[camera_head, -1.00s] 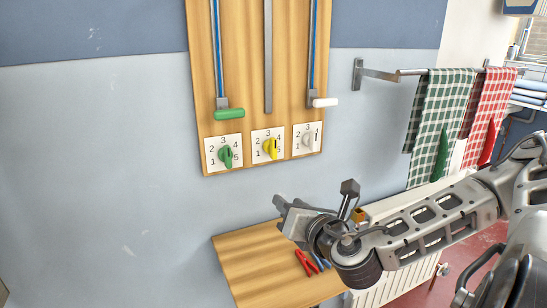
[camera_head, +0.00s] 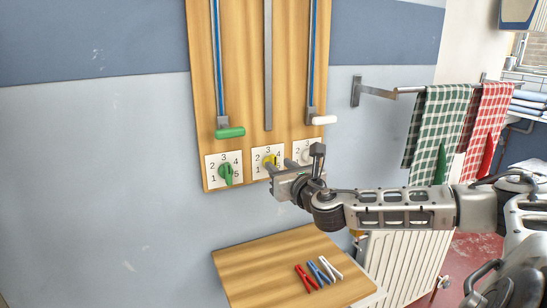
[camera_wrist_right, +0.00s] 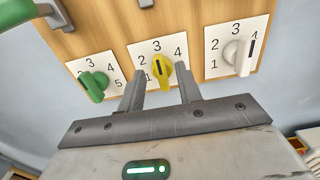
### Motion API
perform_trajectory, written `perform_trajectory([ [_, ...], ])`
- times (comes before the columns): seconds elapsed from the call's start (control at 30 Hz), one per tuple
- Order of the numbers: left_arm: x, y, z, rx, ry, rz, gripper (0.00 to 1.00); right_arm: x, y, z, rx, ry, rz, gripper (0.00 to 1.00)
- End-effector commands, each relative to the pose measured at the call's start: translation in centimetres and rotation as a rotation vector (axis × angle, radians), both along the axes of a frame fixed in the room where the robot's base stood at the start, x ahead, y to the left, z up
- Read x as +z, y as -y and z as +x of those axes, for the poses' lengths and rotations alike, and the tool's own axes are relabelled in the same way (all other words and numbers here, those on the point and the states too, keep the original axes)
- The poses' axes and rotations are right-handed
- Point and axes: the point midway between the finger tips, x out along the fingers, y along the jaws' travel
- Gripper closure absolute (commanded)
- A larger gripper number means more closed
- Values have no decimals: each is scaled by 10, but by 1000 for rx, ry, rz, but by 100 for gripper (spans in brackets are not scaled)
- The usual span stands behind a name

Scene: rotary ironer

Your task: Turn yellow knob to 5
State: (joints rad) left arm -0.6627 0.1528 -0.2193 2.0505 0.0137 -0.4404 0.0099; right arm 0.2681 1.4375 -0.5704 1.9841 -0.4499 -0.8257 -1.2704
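The yellow knob (camera_head: 269,160) is the middle one of three on a wooden wall board. In the right wrist view the yellow knob (camera_wrist_right: 161,68) has a dark mark that seems to point up toward 3. Its printed 5 is hidden. My right gripper (camera_head: 281,169) is just below and in front of it. In the wrist view the right gripper (camera_wrist_right: 161,82) is open and empty, one finger on either side below the knob. I cannot tell whether the fingers touch it. My left gripper is not in view.
A green knob (camera_head: 226,173) sits left of the yellow one, and a white knob (camera_wrist_right: 238,55) right of it. Green (camera_head: 230,132) and white (camera_head: 324,120) handles are above. A wooden shelf (camera_head: 255,264) with pegs is below. Checked cloths (camera_head: 437,125) hang right.

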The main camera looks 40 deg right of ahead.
Motion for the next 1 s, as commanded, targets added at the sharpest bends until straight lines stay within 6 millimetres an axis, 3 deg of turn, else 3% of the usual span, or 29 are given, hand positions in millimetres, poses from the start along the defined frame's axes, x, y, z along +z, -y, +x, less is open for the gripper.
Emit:
perform_trajectory([
  [0.1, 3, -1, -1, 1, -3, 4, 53, 3, 5, 19, 0, 4, 5, 65],
  [0.3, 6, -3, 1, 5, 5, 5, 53, 1, 12, 38, 0, 1, 1, 65],
  [0.67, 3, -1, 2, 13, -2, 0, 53, 0, 13, 42, 0, 0, -1, 65],
  [0.77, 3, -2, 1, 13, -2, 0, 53, 0, 13, 42, 0, -1, -1, 93],
  [1.0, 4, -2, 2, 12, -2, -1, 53, 0, 13, 42, 0, 1, 6, 95],
])
